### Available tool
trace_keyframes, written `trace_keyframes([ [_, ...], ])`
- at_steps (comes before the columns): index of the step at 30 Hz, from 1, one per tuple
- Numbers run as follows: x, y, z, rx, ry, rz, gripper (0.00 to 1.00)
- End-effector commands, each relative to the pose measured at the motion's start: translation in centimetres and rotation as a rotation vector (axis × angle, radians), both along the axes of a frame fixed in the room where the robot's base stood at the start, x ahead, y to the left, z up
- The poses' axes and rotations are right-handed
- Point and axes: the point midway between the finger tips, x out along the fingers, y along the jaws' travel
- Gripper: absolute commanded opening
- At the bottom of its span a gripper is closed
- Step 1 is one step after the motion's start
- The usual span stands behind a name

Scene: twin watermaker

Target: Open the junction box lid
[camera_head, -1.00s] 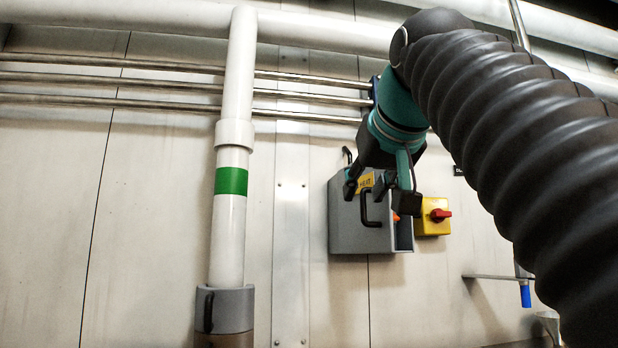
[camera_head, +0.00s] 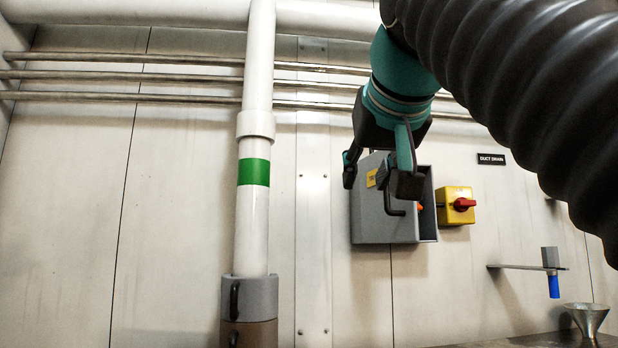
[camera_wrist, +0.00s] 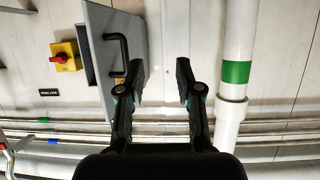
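The grey junction box (camera_head: 366,226) is on the wall right of the white pipe. Its grey lid face carries a black bar handle (camera_head: 393,208) and a yellow label. A darker strip with an orange spot shows along the box's right side; I cannot tell how far the lid stands from the box. My gripper (camera_head: 378,180) is open and empty in front of the lid, covering its upper part. In the wrist view, which is upside down, the handle (camera_wrist: 124,52) lies beside the left finger, outside the gap of my gripper (camera_wrist: 158,80), with no clear contact.
A yellow switch box with a red knob (camera_head: 458,205) is right of the junction box. The white pipe (camera_head: 250,220) with a green band stands left. Metal pipes (camera_head: 190,80) run above. A shelf with a blue-ended part (camera_head: 553,285) and a funnel (camera_head: 587,316) are lower right.

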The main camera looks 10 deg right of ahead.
Motion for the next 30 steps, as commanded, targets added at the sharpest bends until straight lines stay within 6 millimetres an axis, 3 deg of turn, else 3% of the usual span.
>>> trace_keyframes([
  [30,-3.9,4.3,0.0,0.001,0.0,0.002,0.35],
])
